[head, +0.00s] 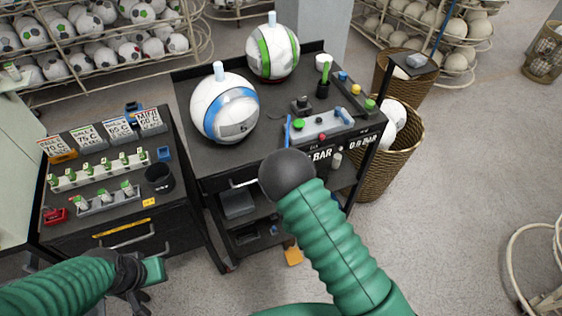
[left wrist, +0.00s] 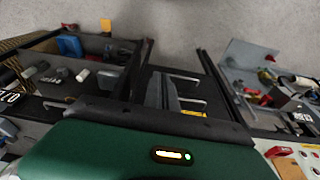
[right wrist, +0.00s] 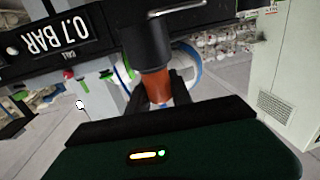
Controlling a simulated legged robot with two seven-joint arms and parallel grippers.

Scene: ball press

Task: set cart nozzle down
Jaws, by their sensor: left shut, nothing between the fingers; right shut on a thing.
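In the right wrist view my right gripper (right wrist: 160,88) is shut on an orange-brown cylindrical grip (right wrist: 155,86). A black cylindrical part (right wrist: 146,42) sits directly above it, beside the cart's front edge; this looks like the cart nozzle, and I cannot tell whether it rests in a holder. In the head view my right forearm hides this gripper and the nozzle. The black cart (head: 190,88) carries a control panel (head: 325,127) on its right side. My left gripper (left wrist: 164,88) is shut and empty, held low in front of the left bench (head: 150,213).
A blue-striped ball (head: 225,107) and a green-striped ball (head: 272,52) stand on the cart, each with a pale peg on top. Wicker baskets (head: 385,165) stand right of the cart. Ball racks (head: 95,70) line the back.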

